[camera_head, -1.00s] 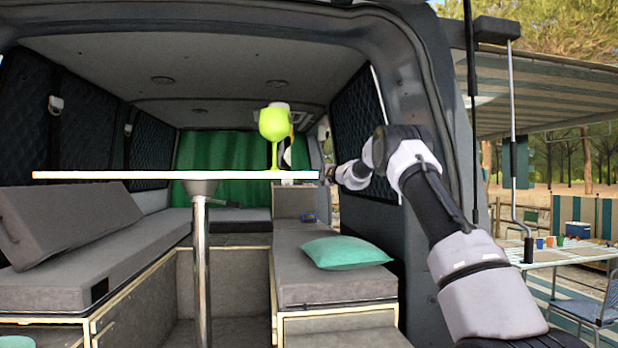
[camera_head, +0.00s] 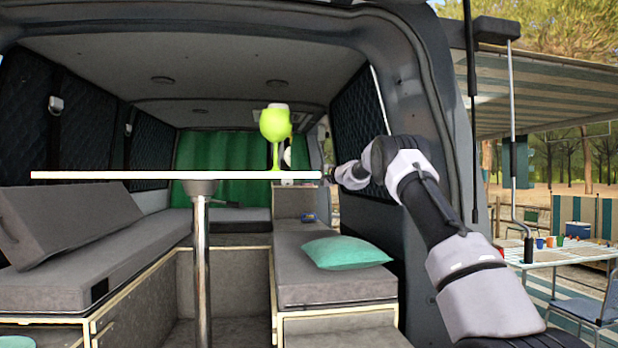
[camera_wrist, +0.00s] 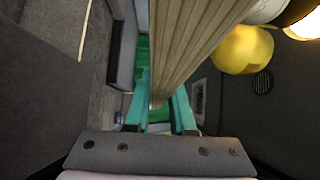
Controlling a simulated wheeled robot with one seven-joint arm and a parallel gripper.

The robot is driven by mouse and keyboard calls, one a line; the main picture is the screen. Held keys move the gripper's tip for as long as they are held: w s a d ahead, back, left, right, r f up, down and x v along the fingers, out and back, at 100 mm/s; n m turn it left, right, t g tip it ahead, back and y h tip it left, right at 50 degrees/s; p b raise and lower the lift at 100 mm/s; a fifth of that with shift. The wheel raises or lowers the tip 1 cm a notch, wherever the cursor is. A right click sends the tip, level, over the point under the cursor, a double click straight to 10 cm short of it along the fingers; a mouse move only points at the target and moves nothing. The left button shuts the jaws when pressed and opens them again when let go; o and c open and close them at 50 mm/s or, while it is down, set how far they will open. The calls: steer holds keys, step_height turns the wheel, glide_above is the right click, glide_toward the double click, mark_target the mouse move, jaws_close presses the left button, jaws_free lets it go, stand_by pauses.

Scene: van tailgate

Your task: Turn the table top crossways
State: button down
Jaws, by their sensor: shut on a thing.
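The table top (camera_head: 120,175) shows edge-on in the head view as a thin pale slab on a metal post (camera_head: 201,260). It spans from the left bench towards the right-hand side of the van. In the wrist view its ribbed, wood-coloured side (camera_wrist: 192,45) runs between my teal fingers. My gripper (camera_wrist: 160,103) is shut on the table top's edge, at its right end in the head view. The fingertips are hard to make out in the head view. A lime-green wine glass (camera_head: 275,126) stands upright on the table top, left of my gripper.
A grey bench (camera_head: 90,255) lies left of the post, and a grey seat (camera_head: 335,282) with a teal cushion (camera_head: 346,252) lies right. My arm passes close to the van's right door pillar. A yellow round thing (camera_wrist: 243,50) shows beside the slab in the wrist view.

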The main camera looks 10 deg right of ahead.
steer(key=shift+w+a+r+n+g+y, duration=0.1)
steer(key=shift+w+a+n+g+y, duration=0.1)
steer(key=shift+w, duration=0.35)
steer(key=shift+w+a+f+n+g+y, duration=0.1)
steer(key=shift+w+n+g+y, duration=0.1)
steer(key=shift+w, duration=0.35)
steer(key=shift+w+a+r+n+g+y, duration=0.1)
steer(key=shift+w+y, duration=0.1)
steer(key=shift+w, duration=0.35)
steer(key=c, duration=0.8)
jaws_free()
steer(key=shift+o, duration=0.2)
steer(key=shift+d, duration=0.15)
steer(key=shift+s+d, duration=0.4)
steer(key=shift+d, duration=0.05)
steer(key=v, duration=0.6)
steer(key=shift+s, duration=0.15)
